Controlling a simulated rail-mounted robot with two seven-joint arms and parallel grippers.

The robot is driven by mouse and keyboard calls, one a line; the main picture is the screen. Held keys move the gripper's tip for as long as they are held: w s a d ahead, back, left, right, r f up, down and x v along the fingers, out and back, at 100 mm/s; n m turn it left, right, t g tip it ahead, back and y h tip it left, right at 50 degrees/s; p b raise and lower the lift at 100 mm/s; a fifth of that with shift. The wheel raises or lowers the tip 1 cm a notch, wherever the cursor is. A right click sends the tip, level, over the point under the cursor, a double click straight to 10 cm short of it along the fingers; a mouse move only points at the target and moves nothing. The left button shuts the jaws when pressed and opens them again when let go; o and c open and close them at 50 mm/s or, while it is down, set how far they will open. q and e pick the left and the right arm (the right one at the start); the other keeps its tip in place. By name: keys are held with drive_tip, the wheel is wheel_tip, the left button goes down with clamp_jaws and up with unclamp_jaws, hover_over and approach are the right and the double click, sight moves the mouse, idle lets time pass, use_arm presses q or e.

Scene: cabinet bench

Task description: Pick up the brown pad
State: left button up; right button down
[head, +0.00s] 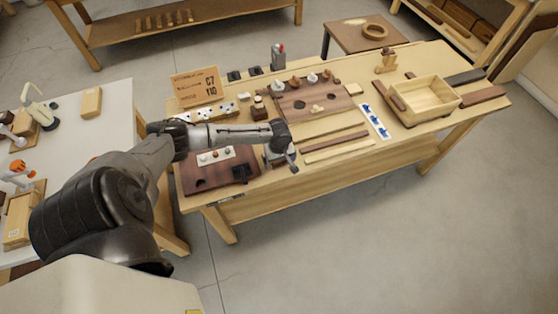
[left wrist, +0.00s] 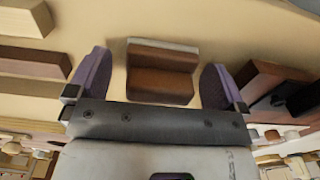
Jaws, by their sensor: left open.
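The brown pad (left wrist: 160,75) shows in the left wrist view as a small brown block with a crease across it and a pale strip along its far edge. It lies on the light wood bench top. My left gripper (left wrist: 157,85) is open, with one purple finger on each side of the pad and a visible gap on both sides. In the head view my left gripper (head: 291,158) is over the front part of the bench and largely hides what is beneath it. My right gripper is not in view.
A dark board (head: 205,182) with a white knob panel (head: 214,156) lies left of the gripper. Wooden strips (head: 335,145) lie to its right, then a white strip with blue pieces (head: 376,121) and a wooden tray (head: 430,98). A brown board (head: 312,99) with knobs is behind.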

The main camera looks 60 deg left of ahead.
sight(282, 162)
use_arm(q)
drive_tip(key=c, duration=1)
drive_tip(key=shift+r, duration=0.6)
drive_tip(key=r, duration=0.1)
drive_tip(key=r+p, duration=0.1)
drive_tip(key=d+r, duration=0.1)
drive_tip(key=shift+w+d+r, duration=0.1)
drive_tip(key=shift+w+r, duration=0.15)
drive_tip(key=shift+r, duration=0.15)
drive_tip(key=w+d+r, duration=0.1)
drive_tip(key=d+r, duration=0.1)
drive_tip(key=d, duration=0.1)
drive_tip(key=w+d+r+p, duration=0.1)
drive_tip(key=d+r, duration=0.1)
drive_tip(key=d, duration=0.1)
drive_tip(key=w+d+r, duration=0.1)
drive_tip(key=d+r, duration=0.1)
drive_tip(key=d, duration=0.1)
drive_tip(key=shift+w+d+p, duration=0.3)
drive_tip(key=shift+d+p, duration=0.05)
drive_tip(key=shift+p, duration=0.05)
drive_tip(key=o, duration=0.4)
drive_tip(key=shift+c, duration=0.2)
drive_tip(key=c, duration=0.5)
